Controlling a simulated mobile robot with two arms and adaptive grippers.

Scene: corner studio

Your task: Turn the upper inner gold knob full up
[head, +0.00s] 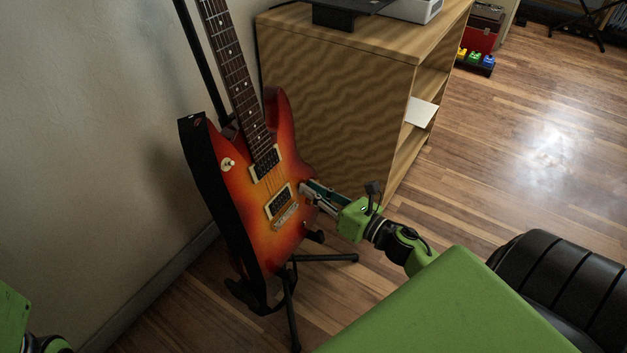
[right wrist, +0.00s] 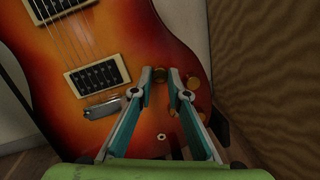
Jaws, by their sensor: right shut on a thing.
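A red-orange sunburst electric guitar (head: 240,190) leans upright on a black stand; its body also fills much of the right wrist view (right wrist: 140,35). Several gold knobs sit on its lower right body in the right wrist view. The upper inner gold knob (right wrist: 160,74) lies between my right fingertips, and another gold knob (right wrist: 193,83) is just right of them. My right gripper (right wrist: 161,73) is shut on the upper inner knob. In the head view my right gripper (head: 303,190) reaches the guitar's right edge and hides the knobs. The knob's turn angle cannot be read.
The black stand's legs (head: 325,258) spread over the floor below the guitar. A wooden cabinet (head: 340,90) stands close behind and right of it. A wall (head: 90,120) is at the left. Wood floor (head: 510,150) is open at the right.

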